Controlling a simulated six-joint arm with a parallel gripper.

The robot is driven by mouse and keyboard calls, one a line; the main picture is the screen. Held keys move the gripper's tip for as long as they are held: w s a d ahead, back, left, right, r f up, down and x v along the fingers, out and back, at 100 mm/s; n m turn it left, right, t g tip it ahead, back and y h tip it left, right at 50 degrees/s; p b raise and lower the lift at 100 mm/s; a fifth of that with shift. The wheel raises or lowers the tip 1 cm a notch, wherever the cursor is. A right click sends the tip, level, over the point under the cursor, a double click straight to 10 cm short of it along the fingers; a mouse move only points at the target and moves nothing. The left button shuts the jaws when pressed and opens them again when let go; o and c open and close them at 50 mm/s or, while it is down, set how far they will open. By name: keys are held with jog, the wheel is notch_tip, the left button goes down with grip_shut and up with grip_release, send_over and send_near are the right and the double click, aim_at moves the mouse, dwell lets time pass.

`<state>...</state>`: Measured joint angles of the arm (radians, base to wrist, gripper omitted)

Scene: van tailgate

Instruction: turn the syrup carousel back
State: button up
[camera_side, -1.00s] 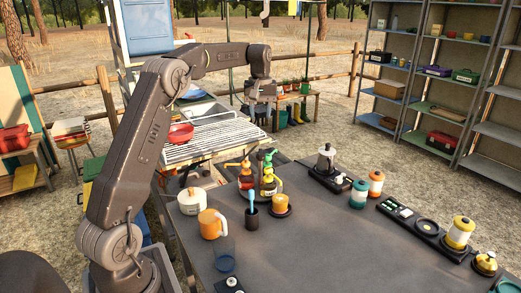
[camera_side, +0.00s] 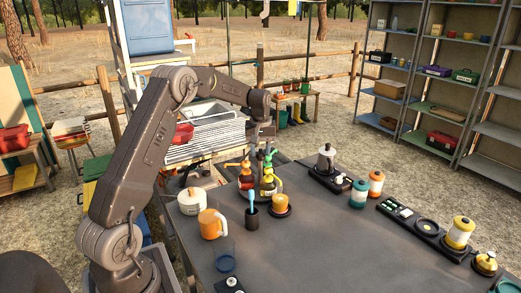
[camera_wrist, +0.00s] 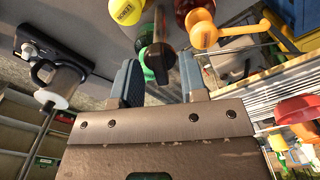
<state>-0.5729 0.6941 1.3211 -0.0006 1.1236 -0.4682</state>
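The syrup carousel (camera_side: 266,194) stands at the far left part of the dark table, with red, green and yellow pump bottles on it. My gripper (camera_side: 262,146) is just above it, pointing down. In the wrist view my gripper's two blue-grey fingers (camera_wrist: 160,84) are apart. A yellow labelled bottle (camera_wrist: 126,11) and an orange pump (camera_wrist: 205,30) on a red bottle are beyond the fingers. The carousel's base is partly hidden.
Close to the carousel stand a dark cup with a blue tool (camera_side: 252,218), an orange mug (camera_side: 211,224), a white pot (camera_side: 192,201) and a yellow-orange jar (camera_side: 280,204). A coffee maker (camera_side: 326,162) stands to the right. The table's middle front is clear.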

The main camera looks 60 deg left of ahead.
jog(key=shift+c, duration=0.3)
grip_shut()
jog(key=shift+m, duration=0.3)
jog(key=m, duration=1)
dwell(0.4)
jog(key=shift+m, duration=0.5)
jog(key=shift+o, duration=0.3)
grip_release()
